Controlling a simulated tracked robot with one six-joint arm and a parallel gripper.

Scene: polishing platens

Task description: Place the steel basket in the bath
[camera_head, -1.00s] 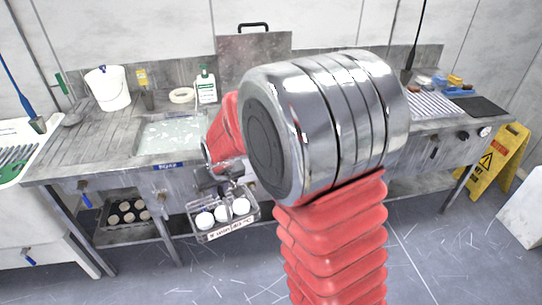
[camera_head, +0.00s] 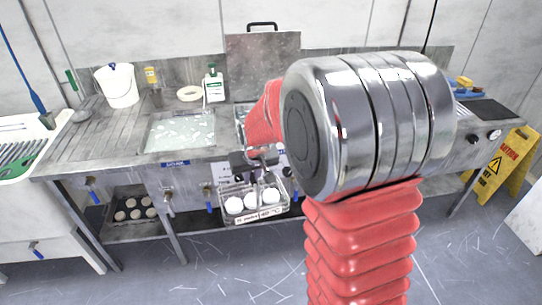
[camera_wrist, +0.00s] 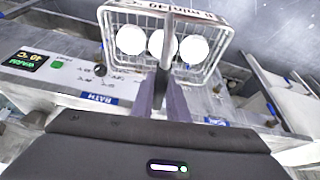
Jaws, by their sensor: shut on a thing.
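The steel basket (camera_head: 256,217) is a wire basket with a lettered tag on its front and three white discs inside. My gripper (camera_head: 260,176) is shut on its upright handle and holds it in the air before the bench front, below the bench top. In the wrist view my gripper (camera_wrist: 165,95) shows with the basket (camera_wrist: 227,42) beyond its fingers. The wrist view shows a blue BATH label (camera_wrist: 100,99) and a display (camera_wrist: 27,61) reading WARM 40 °C on the bench front. In the head view my arm hides most of the basin behind it.
A basin (camera_head: 150,148) of cloudy, flecked water is set in the bench left of my arm. A white bucket (camera_head: 120,88), a green-labelled bottle (camera_head: 213,86) and a tape ring (camera_head: 189,93) stand behind it. A tray of round pieces (camera_head: 128,212) sits on the lower shelf. A yellow sign (camera_head: 503,168) stands right.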

